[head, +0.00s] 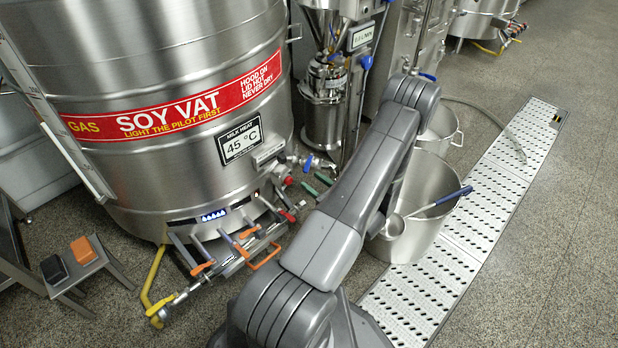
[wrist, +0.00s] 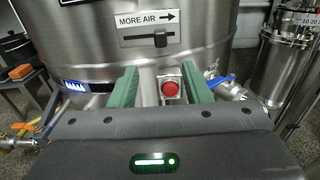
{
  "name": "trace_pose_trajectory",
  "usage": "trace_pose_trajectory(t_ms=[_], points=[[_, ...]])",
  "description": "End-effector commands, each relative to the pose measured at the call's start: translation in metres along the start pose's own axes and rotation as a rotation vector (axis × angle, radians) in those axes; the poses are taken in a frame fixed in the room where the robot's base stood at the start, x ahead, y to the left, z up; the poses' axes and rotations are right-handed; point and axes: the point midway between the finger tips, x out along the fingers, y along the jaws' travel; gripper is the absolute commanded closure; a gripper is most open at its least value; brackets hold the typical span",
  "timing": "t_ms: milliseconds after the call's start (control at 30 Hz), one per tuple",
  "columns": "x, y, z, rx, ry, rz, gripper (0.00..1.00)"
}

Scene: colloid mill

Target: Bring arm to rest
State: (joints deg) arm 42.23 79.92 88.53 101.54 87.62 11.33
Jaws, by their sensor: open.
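My arm (head: 345,215) reaches forward from the bottom of the head view toward the front of the soy vat (head: 175,80). My gripper (head: 316,183) shows there only as green fingertips beside the arm, near the vat's lower right. In the wrist view my gripper (wrist: 163,78) has its two green fingers apart, with nothing held between them. A red button (wrist: 171,89) in a pale housing shows between the fingers, beyond them. I cannot tell how far the fingertips are from it.
A blue flame window (head: 213,216) glows low on the vat. Burner pipes and valves (head: 240,250) stick out below. A large pot (head: 425,195) with a ladle stands right of my arm. A perforated drain cover (head: 480,215) runs along the floor, with open floor to its right.

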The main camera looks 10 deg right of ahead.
Motion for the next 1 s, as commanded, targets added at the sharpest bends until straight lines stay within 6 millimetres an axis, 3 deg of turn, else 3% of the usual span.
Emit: trace_pose_trajectory(t_ms=[300, 467, 1000], points=[[0.000, 0.000, 0.000, 0.000, 0.000, 0.001, 0.56], [0.010, 0.001, -0.001, -0.001, 0.000, 0.003, 0.56], [0.109, 0.001, -0.002, -0.002, -0.001, 0.005, 0.56]])
